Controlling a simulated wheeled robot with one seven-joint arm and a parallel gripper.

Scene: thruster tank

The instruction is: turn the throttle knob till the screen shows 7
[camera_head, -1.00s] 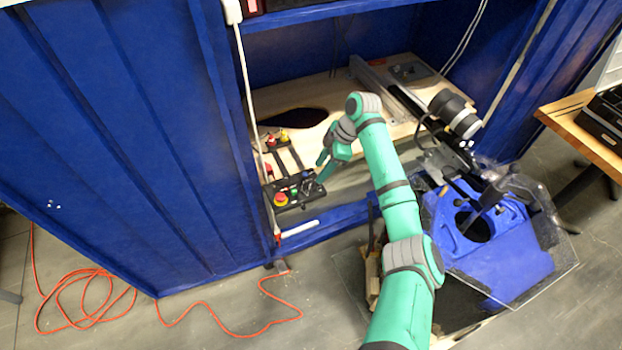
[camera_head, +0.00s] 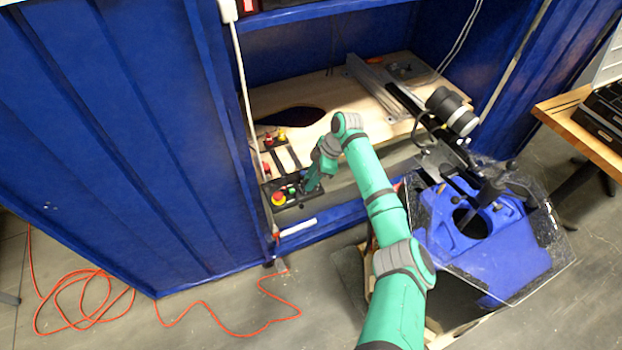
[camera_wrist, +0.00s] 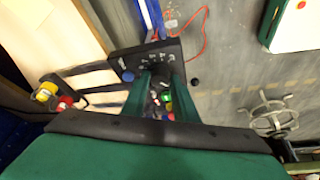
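The black control panel (camera_head: 288,196) sits at the cabinet's front edge, with a red button on a yellow base (camera_head: 278,198) at its left. In the wrist view, a black plate (camera_wrist: 118,62) carries white tick marks (camera_wrist: 155,58) and a blue knob (camera_wrist: 128,76). My gripper (camera_head: 308,187) is at the right part of the panel. In the wrist view my gripper (camera_wrist: 160,72) has its two green fingers apart at the ticked dial. The throttle knob is mostly hidden between the fingertips, and I cannot tell whether they touch it. I cannot make out a screen reading.
Red and yellow buttons (camera_wrist: 48,94) stand on another black box left of the panel. A wooden board (camera_head: 350,105) lies behind. A blue machine with a clear cover (camera_head: 490,245) stands close to the right of my arm. An orange cord (camera_head: 90,300) lies on the floor.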

